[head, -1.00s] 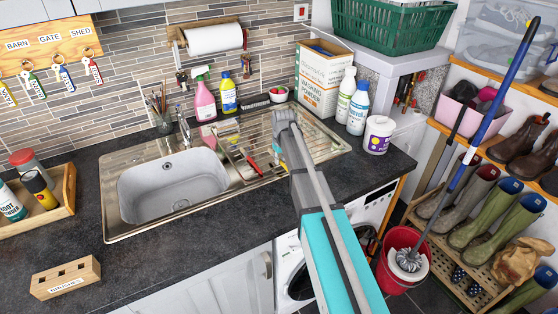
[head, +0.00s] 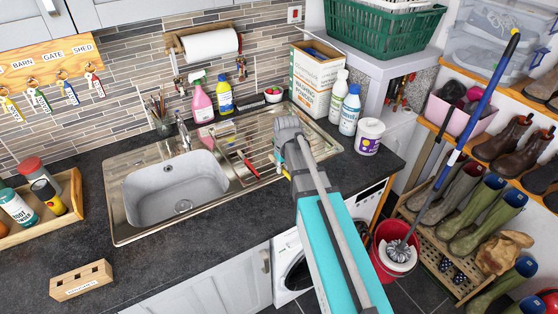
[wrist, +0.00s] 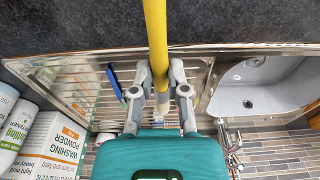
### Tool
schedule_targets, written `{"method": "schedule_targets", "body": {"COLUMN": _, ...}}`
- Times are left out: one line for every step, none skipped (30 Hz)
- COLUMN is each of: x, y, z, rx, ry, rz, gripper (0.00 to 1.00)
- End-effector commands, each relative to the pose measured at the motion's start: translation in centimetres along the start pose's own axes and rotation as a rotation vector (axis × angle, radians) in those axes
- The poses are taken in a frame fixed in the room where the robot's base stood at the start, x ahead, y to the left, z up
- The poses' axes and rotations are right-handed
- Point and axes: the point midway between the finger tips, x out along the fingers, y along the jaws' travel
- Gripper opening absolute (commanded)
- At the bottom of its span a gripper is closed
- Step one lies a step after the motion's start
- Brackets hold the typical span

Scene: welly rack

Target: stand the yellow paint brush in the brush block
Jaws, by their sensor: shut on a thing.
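The yellow paint brush (wrist: 155,35) is in my gripper (wrist: 161,75) in the wrist view. Its yellow handle runs from between the fingers to the top edge of the picture; a pale part shows on the other side of the fingers. In the head view my arm hides most of the gripper and brush, above the steel draining board (head: 262,138). The brush block (head: 82,281) is a pale wooden block with dark holes in its top and a label on its front. It stands on the dark worktop at the front left, well apart from my gripper.
The sink (head: 175,190) lies between my gripper and the block. A red-handled tool (head: 248,163) lies on the draining board. A wooden tray (head: 70,190) with bottles stands at the left. Bottles and a washing powder box (head: 318,80) stand behind. Worktop around the block is clear.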

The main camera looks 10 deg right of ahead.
Motion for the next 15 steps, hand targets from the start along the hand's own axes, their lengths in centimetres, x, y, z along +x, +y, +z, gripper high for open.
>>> {"method": "schedule_targets", "body": {"x": -0.4, "y": -0.18, "z": 0.51, "rx": 0.0, "ry": 0.0, "rz": 0.0, "gripper": 0.0}}
{"method": "schedule_targets", "body": {"x": -0.48, "y": -0.23, "z": 0.65, "rx": 0.0, "ry": 0.0, "rz": 0.0, "gripper": 0.0}}
{"method": "schedule_targets", "body": {"x": -0.56, "y": -0.28, "z": 0.81, "rx": 0.0, "ry": 0.0, "rz": 0.0, "gripper": 0.0}}
{"method": "schedule_targets", "body": {"x": -0.6, "y": -0.31, "z": 0.9, "rx": 0.0, "ry": 0.0, "rz": 0.0, "gripper": 0.0}}
{"method": "schedule_targets", "body": {"x": -0.63, "y": -0.34, "z": 0.96, "rx": 0.0, "ry": 0.0, "rz": 0.0, "gripper": 0.0}}
{"method": "schedule_targets", "body": {"x": -0.66, "y": -0.36, "z": 1.03, "rx": 0.0, "ry": 0.0, "rz": 0.0, "gripper": 0.0}}
{"method": "schedule_targets", "body": {"x": -0.67, "y": -0.37, "z": 1.07, "rx": 0.0, "ry": 0.0, "rz": 0.0, "gripper": 0.0}}
{"method": "schedule_targets", "body": {"x": -0.68, "y": -0.37, "z": 1.09, "rx": 0.0, "ry": 0.0, "rz": 0.0, "gripper": 0.0}}
{"method": "schedule_targets", "body": {"x": -0.67, "y": -0.37, "z": 1.09, "rx": 0.0, "ry": 0.0, "rz": 0.0, "gripper": 0.0}}
{"method": "schedule_targets", "body": {"x": -0.67, "y": -0.37, "z": 1.09, "rx": 0.0, "ry": 0.0, "rz": 0.0, "gripper": 0.0}}
{"method": "schedule_targets", "body": {"x": -0.66, "y": -0.37, "z": 1.09, "rx": 0.0, "ry": 0.0, "rz": 0.0, "gripper": 0.0}}
{"method": "schedule_targets", "body": {"x": -0.65, "y": -0.36, "z": 1.08, "rx": 0.0, "ry": 0.0, "rz": 0.0, "gripper": 0.0}}
{"method": "schedule_targets", "body": {"x": -0.65, "y": -0.36, "z": 1.07, "rx": 0.0, "ry": 0.0, "rz": 0.0, "gripper": 0.0}}
{"method": "schedule_targets", "body": {"x": -0.65, "y": -0.36, "z": 1.07, "rx": 0.0, "ry": 0.0, "rz": 0.0, "gripper": 0.0}}
{"method": "schedule_targets", "body": {"x": -0.65, "y": -0.35, "z": 1.07, "rx": 0.0, "ry": 0.0, "rz": 0.0, "gripper": 0.0}}
